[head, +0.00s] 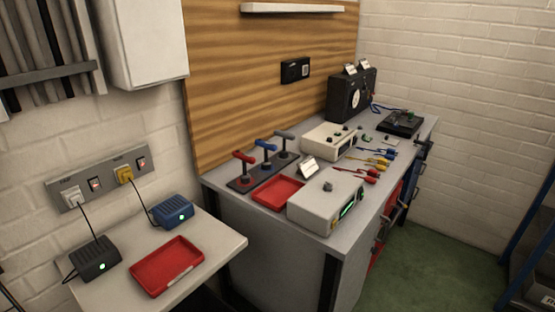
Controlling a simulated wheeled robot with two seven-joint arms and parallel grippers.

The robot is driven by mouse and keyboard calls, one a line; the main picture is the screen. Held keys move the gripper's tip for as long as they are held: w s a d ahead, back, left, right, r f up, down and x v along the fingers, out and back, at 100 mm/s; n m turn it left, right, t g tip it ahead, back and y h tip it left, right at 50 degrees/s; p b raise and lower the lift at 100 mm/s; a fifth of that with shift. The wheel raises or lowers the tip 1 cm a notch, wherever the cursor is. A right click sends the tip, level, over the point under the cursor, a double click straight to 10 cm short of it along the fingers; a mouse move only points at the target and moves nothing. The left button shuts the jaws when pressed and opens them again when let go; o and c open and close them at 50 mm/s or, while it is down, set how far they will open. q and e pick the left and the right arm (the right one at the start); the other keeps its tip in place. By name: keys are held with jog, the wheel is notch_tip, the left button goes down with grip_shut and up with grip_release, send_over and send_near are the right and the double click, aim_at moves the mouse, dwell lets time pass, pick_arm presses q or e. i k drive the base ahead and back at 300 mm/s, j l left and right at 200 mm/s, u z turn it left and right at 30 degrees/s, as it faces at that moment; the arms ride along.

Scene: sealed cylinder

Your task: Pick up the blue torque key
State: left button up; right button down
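Several T-handled keys stand upright in a dark rack (262,174) at the near left end of the grey workbench. The blue torque key (267,150) is the middle one, between a red key (244,161) on its left and a grey key (285,138) on its right. Its handle is at the top of a dark shaft; the lower end is hidden in the rack. Neither of my grippers shows in the head view.
A red tray (278,193) and a grey instrument box (326,205) stand close in front of the rack. A small white card (308,166) is beside them. A lower side table (222,239) at left holds another red tray (167,279) and two small power boxes. Green floor (440,270) is clear at right.

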aim_at(266, 164)
jog(key=i+z, duration=0.5)
jog(key=i+j+z, duration=0.15)
jog(key=i+z, duration=0.15)
jog(key=z, duration=0.15)
